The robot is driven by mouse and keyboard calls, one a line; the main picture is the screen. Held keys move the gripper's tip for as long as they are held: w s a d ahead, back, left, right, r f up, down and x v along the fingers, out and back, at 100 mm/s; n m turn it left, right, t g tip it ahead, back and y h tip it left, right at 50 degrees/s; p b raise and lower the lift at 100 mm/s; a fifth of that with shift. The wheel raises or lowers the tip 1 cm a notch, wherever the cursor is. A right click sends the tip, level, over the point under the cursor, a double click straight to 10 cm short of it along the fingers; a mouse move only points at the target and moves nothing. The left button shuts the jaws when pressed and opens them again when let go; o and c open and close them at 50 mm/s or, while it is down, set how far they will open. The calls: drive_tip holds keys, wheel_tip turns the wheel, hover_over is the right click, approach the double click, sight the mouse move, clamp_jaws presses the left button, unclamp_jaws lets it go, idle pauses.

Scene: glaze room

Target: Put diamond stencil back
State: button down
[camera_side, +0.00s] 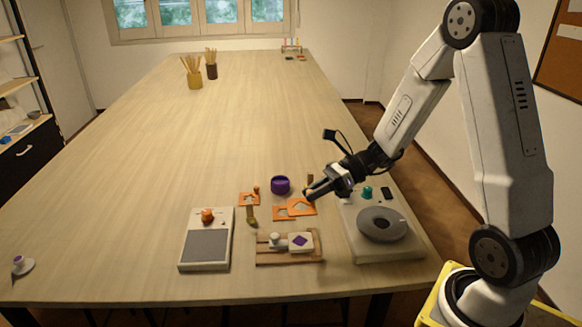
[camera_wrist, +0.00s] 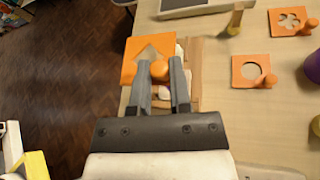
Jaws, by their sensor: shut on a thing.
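My gripper (camera_side: 309,196) is shut on the round knob of an orange stencil with a diamond-shaped opening. This diamond stencil (camera_side: 304,207) is at my fingertips in the side view. In the wrist view the diamond stencil (camera_wrist: 131,71) is beyond my gripper (camera_wrist: 161,78), its knob between the two fingers. It hides part of a wooden frame (camera_wrist: 193,70) behind it. In the side view the frame (camera_side: 262,260) holds a white tile (camera_side: 300,249) bearing a purple diamond.
A flower stencil (camera_wrist: 276,29) and a stencil with a rounder opening (camera_wrist: 239,77) lie on the table. A purple bowl (camera_side: 280,185) and a brass-coloured upright tool (camera_side: 251,214) stand nearby. A turntable (camera_side: 382,224) is on the right, a grey-topped device (camera_side: 207,246) on the left.

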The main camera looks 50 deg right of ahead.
idle(0.3)
drive_tip(key=shift+w+a+f+m+t+h, duration=0.1)
drive_tip(key=shift+w+a+m+t+h, duration=0.4)
drive_tip(key=shift+w, duration=0.45)
drive_tip(key=shift+w+a+f+m+t+h, duration=0.4)
drive_tip(key=shift+w+f+m+t+h, duration=0.1)
drive_tip(key=shift+w+m+t+h, duration=0.25)
drive_tip(key=shift+w+a+f+m+t+h, duration=0.45)
drive_tip(key=shift+w+m+t+h, duration=0.25)
drive_tip(key=shift+m, duration=0.3)
drive_tip(key=shift+w+a+f+m+t+h, duration=0.35)
drive_tip(key=shift+w+f+m+t+h, duration=0.25)
drive_tip(key=shift+w+m, duration=0.25)
drive_tip(key=shift+r, duration=0.1)
drive_tip(key=shift+r, duration=0.1)
wheel_tip(320, 180, up, 10)
drive_tip(key=w+m+t+h, duration=0.1)
drive_tip(key=w+m+h, duration=0.1)
drive_tip(key=shift+h, duration=0.35)
